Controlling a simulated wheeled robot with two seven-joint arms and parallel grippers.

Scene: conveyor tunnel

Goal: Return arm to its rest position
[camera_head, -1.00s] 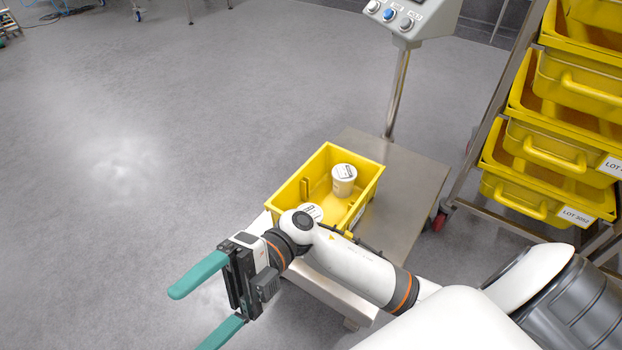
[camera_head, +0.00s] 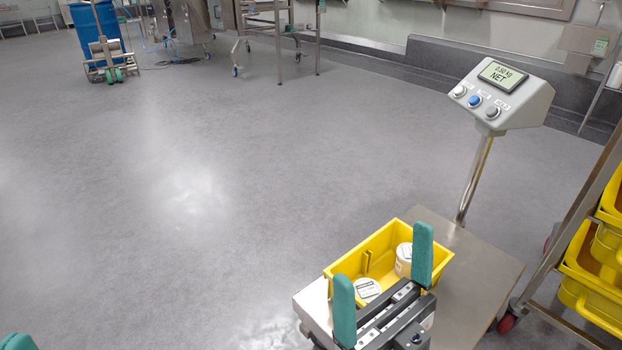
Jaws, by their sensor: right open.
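My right gripper (camera_head: 384,282) is at the lower middle of the head view, with its two teal fingers pointing up and spread apart. Nothing is between them. It overlaps the near side of a yellow bin (camera_head: 336,270) in the picture and hides part of it. My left gripper (camera_head: 17,342) shows only as a teal fingertip at the bottom left corner. The rest of it is out of frame. Two white lidded tubs are in the bin, one at the right (camera_head: 404,262) and one nearer (camera_head: 367,290), partly hidden.
The bin sits on a steel scale platform (camera_head: 480,262). A post carries the scale's display head (camera_head: 503,95), which reads NET. A rack with yellow bins (camera_head: 595,275) stands at the right. A blue barrel (camera_head: 97,30) is far left. The floor at left is clear.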

